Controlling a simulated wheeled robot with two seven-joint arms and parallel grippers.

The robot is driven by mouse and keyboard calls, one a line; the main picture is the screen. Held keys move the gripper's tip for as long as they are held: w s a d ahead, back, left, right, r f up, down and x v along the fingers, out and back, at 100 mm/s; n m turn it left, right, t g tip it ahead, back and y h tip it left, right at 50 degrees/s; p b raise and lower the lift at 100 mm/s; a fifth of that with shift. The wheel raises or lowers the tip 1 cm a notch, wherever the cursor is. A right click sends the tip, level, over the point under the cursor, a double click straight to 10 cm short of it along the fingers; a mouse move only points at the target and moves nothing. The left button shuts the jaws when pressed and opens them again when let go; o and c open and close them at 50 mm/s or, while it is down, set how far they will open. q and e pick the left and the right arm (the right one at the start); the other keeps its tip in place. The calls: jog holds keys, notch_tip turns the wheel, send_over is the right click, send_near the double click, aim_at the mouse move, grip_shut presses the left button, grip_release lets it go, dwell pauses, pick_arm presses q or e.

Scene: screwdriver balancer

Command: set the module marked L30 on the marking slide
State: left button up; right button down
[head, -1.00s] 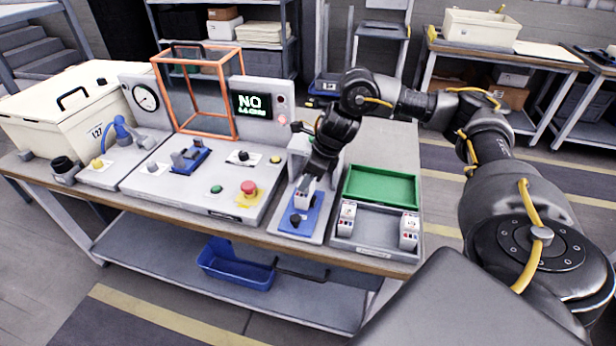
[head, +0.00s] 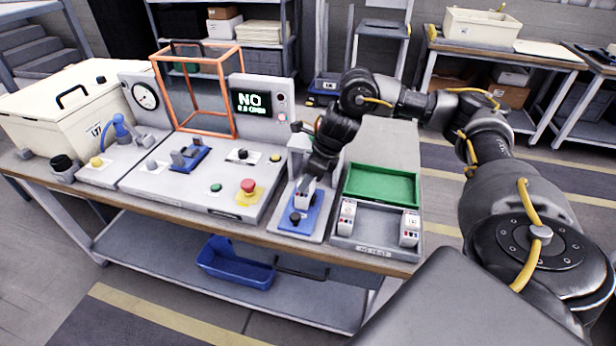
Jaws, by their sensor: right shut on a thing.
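My right gripper (head: 312,176) reaches down from the upper right and is shut on a small white and grey module (head: 305,190). The module is low at the blue marking slide (head: 312,215), toward its back end; I cannot tell whether it rests on the slide. The label on the held module is too small to read. Two more white modules stand in the grey tray (head: 377,222), one at its left end (head: 346,217) and one at its right end (head: 409,229). My left gripper is not in view.
A green tray (head: 381,184) lies behind the grey tray. A cream case (head: 60,110) stands at the far left. A blue bin (head: 237,262) is on the lower shelf.

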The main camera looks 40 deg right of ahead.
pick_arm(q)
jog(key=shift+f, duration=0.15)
pick_arm(e)
jog(key=shift+w+f, duration=0.1)
jog(key=shift+f, duration=0.1)
dwell(0.3)
jog(key=c, duration=0.9)
grip_release()
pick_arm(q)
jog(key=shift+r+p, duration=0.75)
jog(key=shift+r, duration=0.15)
pick_arm(e)
jog(key=v, duration=1)
jog(key=shift+s+r, duration=0.2)
jog(key=shift+r, duration=0.1)
